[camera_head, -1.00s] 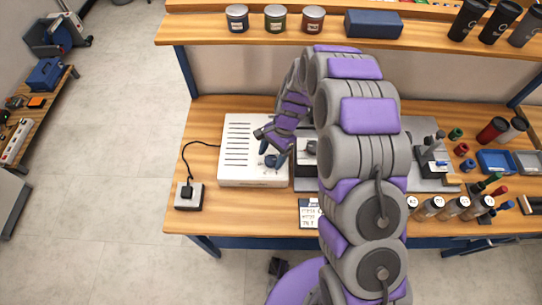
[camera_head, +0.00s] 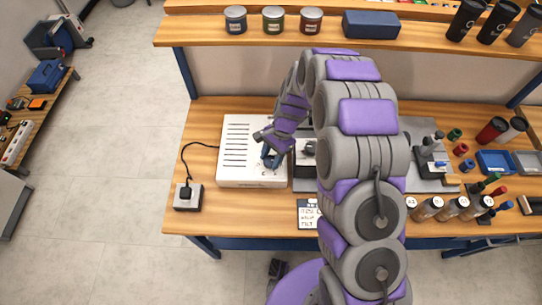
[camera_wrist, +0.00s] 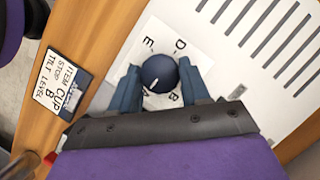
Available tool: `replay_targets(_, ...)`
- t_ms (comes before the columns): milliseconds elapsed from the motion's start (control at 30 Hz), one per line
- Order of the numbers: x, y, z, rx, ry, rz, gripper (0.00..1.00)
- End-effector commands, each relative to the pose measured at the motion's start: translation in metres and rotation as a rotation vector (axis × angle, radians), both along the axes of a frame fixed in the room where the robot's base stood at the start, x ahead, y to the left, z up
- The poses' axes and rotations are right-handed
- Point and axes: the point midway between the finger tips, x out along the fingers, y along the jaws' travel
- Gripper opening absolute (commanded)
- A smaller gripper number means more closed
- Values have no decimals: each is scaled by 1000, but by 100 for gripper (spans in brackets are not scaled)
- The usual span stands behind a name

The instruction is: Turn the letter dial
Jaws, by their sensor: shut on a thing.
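A card (camera_wrist: 54,83) reading ITEM CUP, STOP B, TILT LEVEL lies on the wooden bench (camera_head: 245,218). A small switch box (camera_head: 188,197) with a cable stands left of the machine. Bottles (camera_head: 443,209), cups and trays fill the right side. A shelf (camera_head: 260,48) runs behind.

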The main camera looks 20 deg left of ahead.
Motion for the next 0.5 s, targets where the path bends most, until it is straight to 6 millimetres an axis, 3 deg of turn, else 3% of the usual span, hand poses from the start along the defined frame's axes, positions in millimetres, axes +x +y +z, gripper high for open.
replay_targets(267,2,1,1,1,-4,42,16)
replay_targets(500,2,3,2,2,-4,183,16)
